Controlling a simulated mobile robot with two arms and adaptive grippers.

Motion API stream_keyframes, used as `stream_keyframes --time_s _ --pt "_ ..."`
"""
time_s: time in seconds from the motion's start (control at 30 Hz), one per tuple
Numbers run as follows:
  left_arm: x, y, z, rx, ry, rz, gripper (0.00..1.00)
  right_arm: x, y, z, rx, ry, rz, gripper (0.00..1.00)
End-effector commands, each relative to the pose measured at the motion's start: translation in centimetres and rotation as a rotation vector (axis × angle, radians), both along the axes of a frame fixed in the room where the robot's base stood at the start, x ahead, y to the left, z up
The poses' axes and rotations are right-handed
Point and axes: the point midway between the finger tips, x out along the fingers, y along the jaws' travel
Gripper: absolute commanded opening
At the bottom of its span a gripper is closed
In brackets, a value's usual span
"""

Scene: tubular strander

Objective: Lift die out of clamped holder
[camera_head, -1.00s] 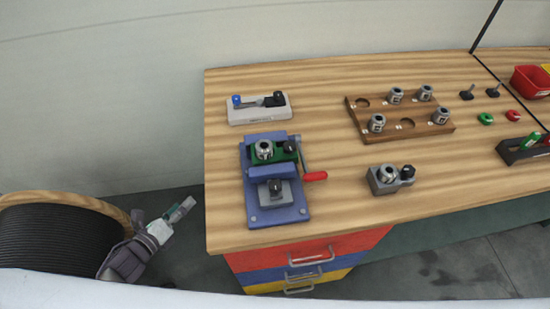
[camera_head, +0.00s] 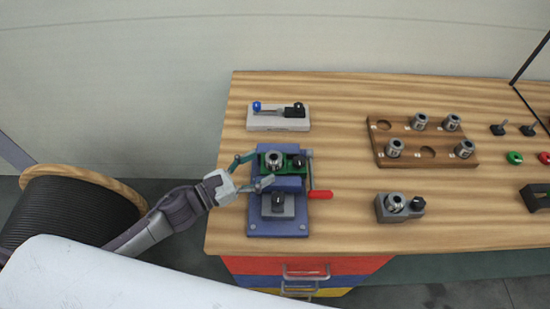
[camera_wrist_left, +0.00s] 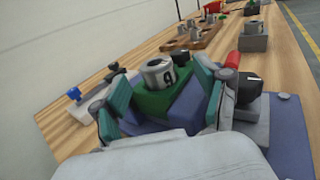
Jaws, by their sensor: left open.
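A silver die (camera_head: 273,158) sits upright in the green holder (camera_head: 290,170) on the blue clamp fixture (camera_head: 280,226), which has a red-tipped handle (camera_head: 320,195) on its right. My left gripper (camera_head: 250,172) is open at the left side of the fixture, its fingers pointing at the holder. In the left wrist view the die (camera_wrist_left: 159,73), which bears a dark number, stands ahead between the spread fingers of my left gripper (camera_wrist_left: 160,112). I cannot tell whether a finger touches the fixture. My right gripper is not in view.
A grey stand with blue and black knobs (camera_head: 278,123) lies behind the fixture. A wooden rack (camera_head: 425,150) with several dies and a small grey block with a die (camera_head: 390,213) are to the right. A black cable reel (camera_head: 60,215) stands left of the bench.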

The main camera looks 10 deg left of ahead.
Motion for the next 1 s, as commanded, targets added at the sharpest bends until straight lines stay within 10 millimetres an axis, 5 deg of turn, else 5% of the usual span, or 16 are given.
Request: stream_keyframes --time_s 0.4,0.7,1.0 --pt "4.0 -3.1 -0.3 -0.001 0.002 0.001 0.74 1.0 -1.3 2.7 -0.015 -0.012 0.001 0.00" --pt "4.2 -3.3 -0.5 0.001 0.003 0.001 0.72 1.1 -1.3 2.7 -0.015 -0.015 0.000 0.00" --pt "4.2 -3.3 -0.5 0.001 0.004 0.001 0.23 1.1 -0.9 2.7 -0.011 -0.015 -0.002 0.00"
